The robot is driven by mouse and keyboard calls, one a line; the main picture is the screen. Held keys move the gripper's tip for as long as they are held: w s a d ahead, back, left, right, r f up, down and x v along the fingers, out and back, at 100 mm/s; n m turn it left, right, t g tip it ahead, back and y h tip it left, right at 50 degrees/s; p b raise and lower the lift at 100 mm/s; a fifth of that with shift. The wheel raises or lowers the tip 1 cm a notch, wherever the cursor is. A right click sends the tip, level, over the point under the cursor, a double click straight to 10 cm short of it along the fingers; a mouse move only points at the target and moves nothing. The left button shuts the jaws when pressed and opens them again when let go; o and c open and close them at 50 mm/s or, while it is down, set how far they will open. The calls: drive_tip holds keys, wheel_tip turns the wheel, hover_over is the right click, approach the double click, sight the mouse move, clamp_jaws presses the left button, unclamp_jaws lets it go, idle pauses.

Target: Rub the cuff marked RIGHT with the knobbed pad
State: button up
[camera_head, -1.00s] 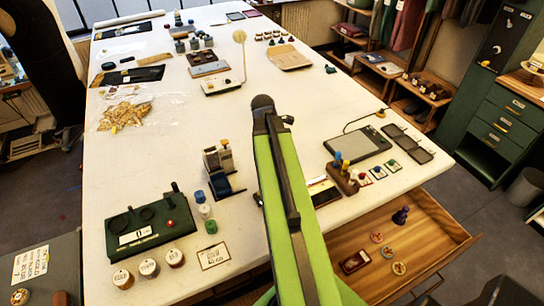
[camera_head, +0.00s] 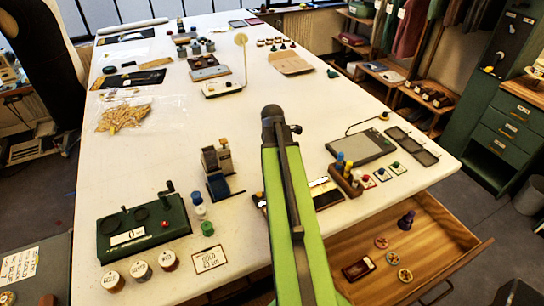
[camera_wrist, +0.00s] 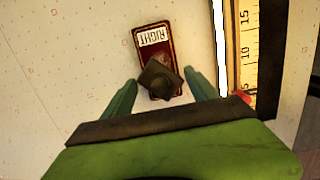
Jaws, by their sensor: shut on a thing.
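In the wrist view, the cuff (camera_wrist: 153,36) is a dark red rectangular piece with a white label reading RIGHT. It lies flat on the pale table. My gripper (camera_wrist: 161,77) is over its lower part, with a green finger on each side. It is shut on the knobbed pad (camera_wrist: 158,79), a dark squarish piece with a raised middle. The pad overlaps the cuff's lower part in the picture; I cannot tell whether they touch. In the head view, my arm hides my gripper, the pad and the cuff.
A yellow ruler (camera_wrist: 247,40) lies to the right in the wrist view. In the head view, a wooden block with coloured pegs (camera_head: 344,180) and a grey tablet (camera_head: 361,147) stand right of my arm. A dark stamp-like device (camera_head: 219,172) stands left. An open drawer (camera_head: 445,243) juts out front right.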

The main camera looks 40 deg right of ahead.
drive_tip(key=shift+s+d, duration=0.2)
drive_tip(key=shift+d, duration=0.45)
drive_tip(key=shift+s+d, duration=0.2)
drive_tip(key=shift+d, duration=0.5)
drive_tip(key=shift+s+d, duration=0.2)
drive_tip(key=shift+d, duration=0.45)
drive_tip(key=shift+s+d, duration=0.2)
drive_tip(key=shift+d, duration=0.1)
drive_tip(key=shift+c, duration=0.2)
drive_tip(key=shift+a, duration=0.4)
drive_tip(key=shift+w+a, duration=0.35)
drive_tip(key=shift+a, duration=0.2)
drive_tip(key=shift+w+a, duration=0.25)
drive_tip(key=shift+a, duration=0.65)
drive_tip(key=shift+w+a, duration=0.3)
drive_tip(key=shift+a, duration=0.55)
drive_tip(key=shift+w+a, duration=0.25)
drive_tip(key=shift+a, duration=0.65)
drive_tip(key=shift+o, duration=0.2)
drive_tip(key=r+p, duration=0.4)
drive_tip(key=shift+w+a, duration=0.15)
drive_tip(key=shift+a, duration=0.05)
wheel_tip(320, 180, up, 4)
drive_tip(key=p, duration=0.3)
drive_tip(key=shift+d+f+p, duration=0.1)
drive_tip(key=shift+f+p, duration=0.15)
drive_tip(key=shift+p, duration=0.05)
drive_tip(key=shift+c, duration=0.2)
